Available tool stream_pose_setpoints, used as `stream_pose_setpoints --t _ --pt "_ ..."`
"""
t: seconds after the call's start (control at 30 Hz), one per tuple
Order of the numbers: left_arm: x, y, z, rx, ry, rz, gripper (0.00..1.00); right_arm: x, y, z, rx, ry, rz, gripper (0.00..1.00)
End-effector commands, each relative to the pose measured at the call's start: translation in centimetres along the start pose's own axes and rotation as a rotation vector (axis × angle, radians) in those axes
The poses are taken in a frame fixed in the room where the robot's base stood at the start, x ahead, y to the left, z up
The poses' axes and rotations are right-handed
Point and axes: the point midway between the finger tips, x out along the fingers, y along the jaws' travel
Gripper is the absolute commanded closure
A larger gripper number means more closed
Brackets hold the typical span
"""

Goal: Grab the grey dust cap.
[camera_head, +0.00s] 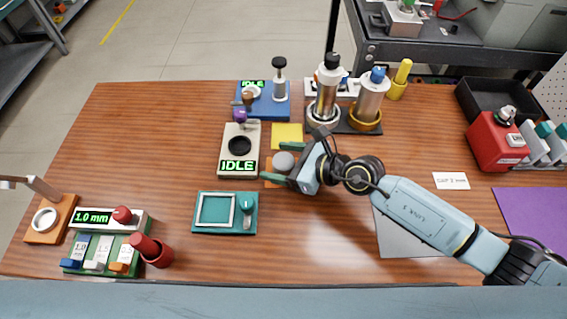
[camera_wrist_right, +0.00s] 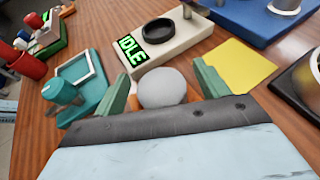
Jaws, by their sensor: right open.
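The grey dust cap (camera_head: 283,161) is a round grey piece on an orange square pad (camera_head: 270,180) near the middle of the table. It also shows in the right wrist view (camera_wrist_right: 161,88). My right gripper (camera_head: 286,163) comes in from the right, with its green fingers open on either side of the cap. In the wrist view the cap lies between the two fingers, with gaps visible at both sides; I cannot tell whether either finger touches it. The cap's lower part is hidden behind the gripper body. My left gripper is not in view.
A beige device reading IDLE (camera_head: 226,166) stands just left of the cap. A yellow pad (camera_head: 287,131) lies behind it. A teal tray (camera_head: 199,223) is front left. Tall cylinders (camera_head: 325,96) stand behind my right gripper. The table's front middle is clear.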

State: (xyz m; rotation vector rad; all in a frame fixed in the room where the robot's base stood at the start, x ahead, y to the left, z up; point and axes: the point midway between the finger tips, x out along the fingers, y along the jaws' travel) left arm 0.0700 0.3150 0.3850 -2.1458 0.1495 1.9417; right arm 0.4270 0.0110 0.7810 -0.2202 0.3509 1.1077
Motion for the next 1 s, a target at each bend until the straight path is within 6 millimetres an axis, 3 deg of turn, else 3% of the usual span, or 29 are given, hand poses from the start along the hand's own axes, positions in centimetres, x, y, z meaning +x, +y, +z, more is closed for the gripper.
stream_pose_setpoints --t 0.33,0.63,1.0 --pt "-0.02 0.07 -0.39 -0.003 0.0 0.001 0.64 0.86 -0.02 0.01 0.0 0.0 -0.001 0.28" --pt "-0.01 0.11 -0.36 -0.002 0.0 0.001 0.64 0.84 -0.02 -0.02 0.0 0.0 0.0 0.67" --pt "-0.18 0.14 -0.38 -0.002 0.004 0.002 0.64 0.73 -0.01 0.26 0.0 0.0 0.0 0.68"
